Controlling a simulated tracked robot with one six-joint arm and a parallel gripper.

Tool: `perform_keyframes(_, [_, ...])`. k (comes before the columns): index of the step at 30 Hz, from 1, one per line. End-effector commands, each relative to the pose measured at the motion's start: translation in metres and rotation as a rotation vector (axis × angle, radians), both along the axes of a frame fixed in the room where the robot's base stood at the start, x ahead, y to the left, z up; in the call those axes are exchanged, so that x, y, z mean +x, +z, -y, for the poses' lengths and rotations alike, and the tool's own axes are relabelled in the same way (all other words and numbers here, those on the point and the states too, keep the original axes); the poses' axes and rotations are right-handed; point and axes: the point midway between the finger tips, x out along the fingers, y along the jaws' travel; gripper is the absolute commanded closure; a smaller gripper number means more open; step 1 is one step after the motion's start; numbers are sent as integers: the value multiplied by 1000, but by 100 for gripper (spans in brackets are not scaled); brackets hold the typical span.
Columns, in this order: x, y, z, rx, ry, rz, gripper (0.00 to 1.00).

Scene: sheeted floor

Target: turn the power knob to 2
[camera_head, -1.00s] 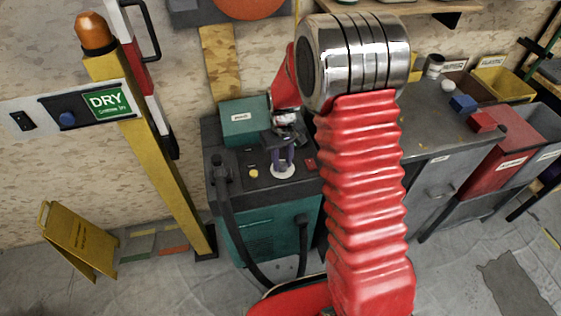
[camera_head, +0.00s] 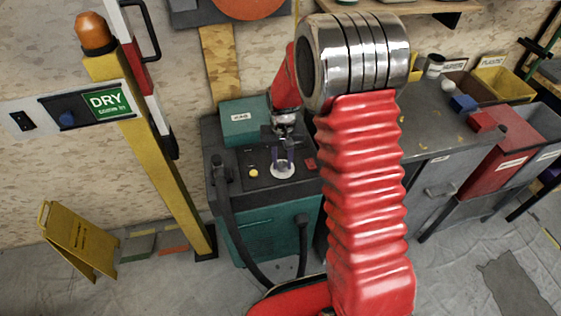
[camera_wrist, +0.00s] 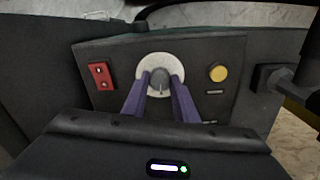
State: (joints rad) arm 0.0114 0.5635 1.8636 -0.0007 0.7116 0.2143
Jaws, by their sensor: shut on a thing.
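The power knob (camera_wrist: 160,82) is a grey knob with a pale pointer line, set in a round white dial on a dark panel. In the wrist view its pointer faces toward the gripper side, nearly straight down the picture. My gripper (camera_wrist: 157,93) has two purple fingers, one on each side of the knob, shut on it. In the head view the gripper (camera_head: 283,162) reaches down onto the white dial (camera_head: 283,172) on top of the teal machine (camera_head: 265,235). Dial numbers are too small to read, and the fingers hide part of the dial.
On the panel are a red switch (camera_wrist: 101,76) and a yellow button (camera_wrist: 218,73), on either side of the dial. A black hose (camera_head: 228,205) hangs at the machine's left. A yellow post (camera_head: 155,160) stands left; a grey cabinet (camera_head: 440,160) stands right.

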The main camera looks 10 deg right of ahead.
Motion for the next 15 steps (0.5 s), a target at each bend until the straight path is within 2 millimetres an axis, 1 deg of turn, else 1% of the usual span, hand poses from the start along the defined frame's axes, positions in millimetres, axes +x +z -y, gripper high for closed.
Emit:
perform_keyframes(1, [-5, -2, 0, 0, 0, -14, 96])
perform_keyframes(3, [-5, -2, 0, 0, 1, -14, 96])
perform_keyframes(4, [-5, -2, 0, 0, 1, -14, 73])
perform_keyframes(11, [-3, -1, 0, 1, 1, -8, 57])
perform_keyframes(15, [-2, -1, 0, 0, 1, -6, 55])
